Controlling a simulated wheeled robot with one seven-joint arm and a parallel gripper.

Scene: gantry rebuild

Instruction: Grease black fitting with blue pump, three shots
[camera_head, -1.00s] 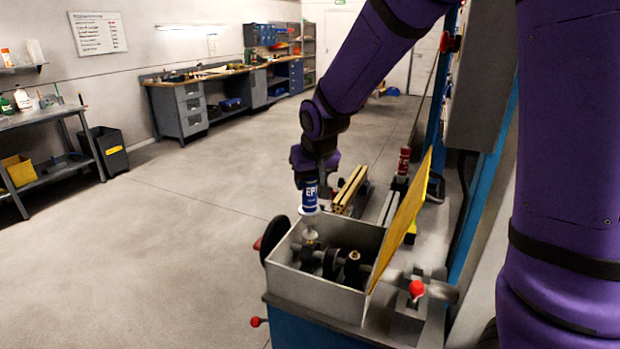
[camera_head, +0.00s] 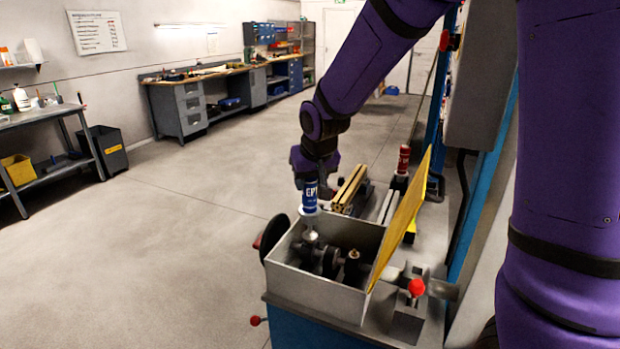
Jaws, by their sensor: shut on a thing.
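My gripper (camera_head: 318,184) is shut on the blue pump (camera_head: 310,196), a blue cylinder with white "EP" lettering and a pale lower end. It holds the pump upright over the left part of an open grey metal box (camera_head: 318,286). The pump's lower end is at or just above a small pale fitting (camera_head: 311,237) in the box; I cannot tell if they touch. Dark shaft parts (camera_head: 330,260) lie in the box, with a second small brass-coloured fitting (camera_head: 353,254) to the right. I cannot make out which fitting is black. The fingertips are partly hidden.
A yellow lid (camera_head: 402,222) stands raised along the box's right side. A red pump-like cylinder (camera_head: 403,160) stands behind, near a brass-coloured rail (camera_head: 349,187). A red knob (camera_head: 416,288) is at front right. Open floor lies left.

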